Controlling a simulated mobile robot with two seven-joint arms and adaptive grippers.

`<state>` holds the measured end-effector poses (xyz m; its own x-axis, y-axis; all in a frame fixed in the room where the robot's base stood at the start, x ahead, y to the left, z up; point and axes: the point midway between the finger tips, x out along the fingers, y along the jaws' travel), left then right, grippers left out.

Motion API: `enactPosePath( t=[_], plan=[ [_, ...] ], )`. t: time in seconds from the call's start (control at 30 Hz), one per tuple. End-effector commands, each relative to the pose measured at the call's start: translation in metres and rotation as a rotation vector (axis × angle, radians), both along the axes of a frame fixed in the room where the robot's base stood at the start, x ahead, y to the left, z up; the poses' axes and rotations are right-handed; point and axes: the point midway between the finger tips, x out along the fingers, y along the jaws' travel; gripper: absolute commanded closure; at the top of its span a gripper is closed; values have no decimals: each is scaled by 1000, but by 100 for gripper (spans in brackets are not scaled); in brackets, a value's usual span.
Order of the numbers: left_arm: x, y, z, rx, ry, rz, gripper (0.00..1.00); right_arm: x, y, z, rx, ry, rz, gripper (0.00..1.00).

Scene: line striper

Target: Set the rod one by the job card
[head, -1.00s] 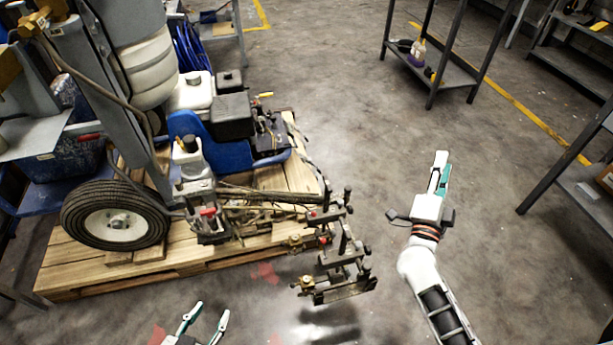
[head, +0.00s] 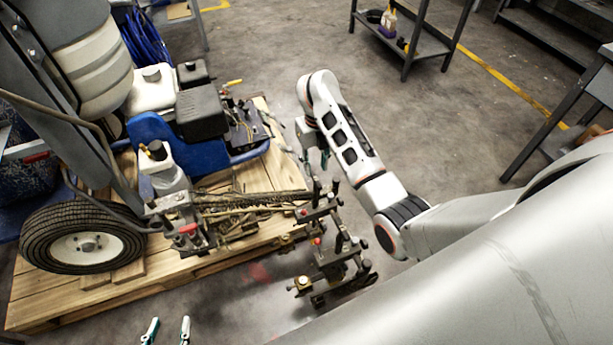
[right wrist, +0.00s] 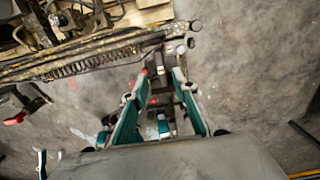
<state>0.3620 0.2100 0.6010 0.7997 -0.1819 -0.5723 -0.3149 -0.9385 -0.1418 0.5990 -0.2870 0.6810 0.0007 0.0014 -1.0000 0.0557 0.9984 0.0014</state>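The line striper (head: 200,125) stands on a wooden pallet, with a dark bracket assembly (head: 330,262) of rods, clamps and knobs reaching out over the floor. Upright rods and red and brass knobs show on it; I cannot tell which is rod one. My right gripper (head: 318,158) points down just beyond the upper end of the assembly, mostly hidden by its wrist. In the right wrist view its fingers (right wrist: 160,105) are apart, with assembly parts showing between them; contact is unclear. My left gripper (head: 167,332) is open and empty at the bottom edge. No job card can be made out.
The pallet (head: 55,295) and tyre (head: 85,243) fill the left. A metal shelf cart (head: 425,45) with bottles stands at the back, and another bench (head: 570,130) at the right. Floor between them is clear. My right arm covers the lower right.

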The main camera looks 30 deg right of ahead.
Motion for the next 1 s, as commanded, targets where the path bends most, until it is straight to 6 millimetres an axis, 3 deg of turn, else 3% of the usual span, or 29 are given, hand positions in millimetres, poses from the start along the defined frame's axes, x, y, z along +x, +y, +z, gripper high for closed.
enactPosePath(
  t=[0.27, 0.43, 0.6, 0.9, 1.0],
  plan=[
    [-9, 1, -23, 13, 24, -5, 60, -3, 1, -45, 3, 11, -1, 72],
    [-8, 5, -26, 25, 22, -4, 60, -3, 1, -67, 1, 9, -1, 72],
    [-5, 7, -27, 33, 18, -4, 60, -2, 0, -77, 0, 5, -1, 72],
    [-2, 7, -23, 32, 9, -4, 60, -1, 0, -76, -1, 1, -1, 72],
    [-2, 6, -23, 30, 9, -5, 60, -1, 0, -76, -1, 1, -1, 98]
  ],
)
